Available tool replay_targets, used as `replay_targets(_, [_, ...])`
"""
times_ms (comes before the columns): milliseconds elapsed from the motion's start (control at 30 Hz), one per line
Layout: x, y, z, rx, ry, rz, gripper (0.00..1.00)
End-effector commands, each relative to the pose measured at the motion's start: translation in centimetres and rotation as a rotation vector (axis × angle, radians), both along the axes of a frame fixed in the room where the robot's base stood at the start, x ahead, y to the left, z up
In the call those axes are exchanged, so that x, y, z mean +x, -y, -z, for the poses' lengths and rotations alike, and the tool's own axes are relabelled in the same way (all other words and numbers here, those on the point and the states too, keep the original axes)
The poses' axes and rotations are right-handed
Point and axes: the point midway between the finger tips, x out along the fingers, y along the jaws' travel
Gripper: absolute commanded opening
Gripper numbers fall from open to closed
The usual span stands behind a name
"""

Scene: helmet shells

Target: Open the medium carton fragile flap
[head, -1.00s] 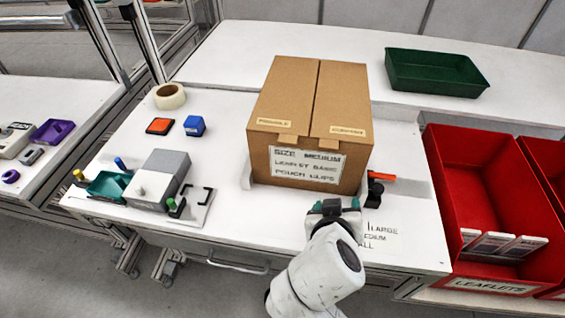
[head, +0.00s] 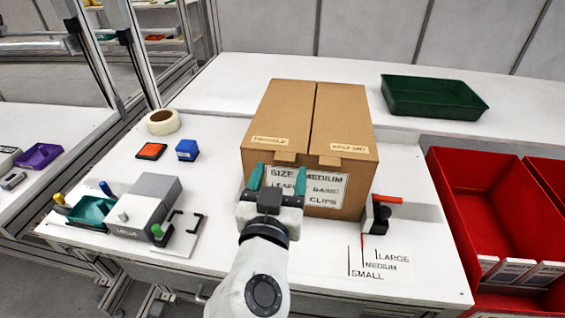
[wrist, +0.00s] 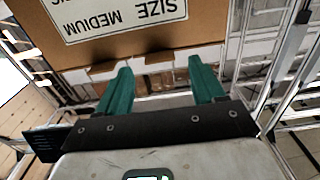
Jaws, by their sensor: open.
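The medium carton (head: 355,178) stands shut on the white table, its front label reading SIZE MEDIUM. Its two top flaps lie flat and meet at a middle seam. The left flap (head: 284,105) carries a small label that seems to read FRAGILE; a small tab (head: 285,157) hangs at its front edge. The right flap (head: 343,110) has its own label and tab. My gripper (head: 279,170) is open and empty in front of the carton's left front, below the left tab. In the wrist view, the open teal fingers (wrist: 160,68) point toward the carton's front (wrist: 215,25), seen upside down.
A black device with an orange bar (head: 385,205) stands right of the carton. A grey machine (head: 150,200), tape roll (head: 163,122) and blue block (head: 187,150) are left. A green tray (head: 435,97) is behind right; a red bin (head: 470,190) stands right.

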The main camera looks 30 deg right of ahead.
Motion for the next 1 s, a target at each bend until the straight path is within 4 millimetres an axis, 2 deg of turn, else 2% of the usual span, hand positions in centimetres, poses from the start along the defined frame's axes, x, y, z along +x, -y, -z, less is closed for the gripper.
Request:
replay_targets(233, [2.2,1.6,0.0,0.001,-0.001,0.001,0.68])
replay_targets(600, [2.6,1.9,0.0,0.001,-0.001,0.0,0.68])
replay_targets(1000, [2.6,1.9,0.0,0.001,-0.001,0.0,0.3])
